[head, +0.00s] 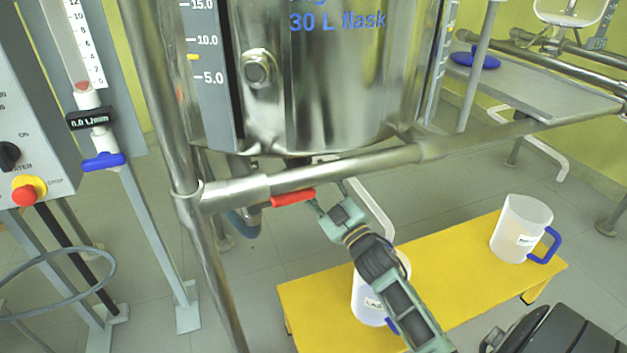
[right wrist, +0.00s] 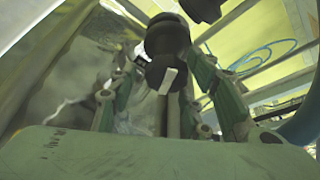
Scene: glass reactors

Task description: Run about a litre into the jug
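A steel vessel (head: 340,90) marked "30 L flask" fills the upper middle of the head view. A red valve handle (head: 293,198) sticks out below it, behind the frame bar. My right gripper (head: 329,196) is just right of the handle, fingers apart. In the right wrist view, a dark valve body (right wrist: 167,45) and a pale lever (right wrist: 168,82) lie between the spread fingers; contact is unclear. A white jug (head: 368,300) stands on the yellow bench below, partly hidden by my arm. A second white jug (head: 520,230) with a blue handle stands farther right. My left gripper is not in view.
The yellow bench (head: 450,270) is bare between the jugs. A steel frame bar (head: 350,166) crosses below the vessel. At left are a display (head: 90,118) reading 0.0 L/min, a blue valve handle (head: 104,161) and a red stop button (head: 25,195).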

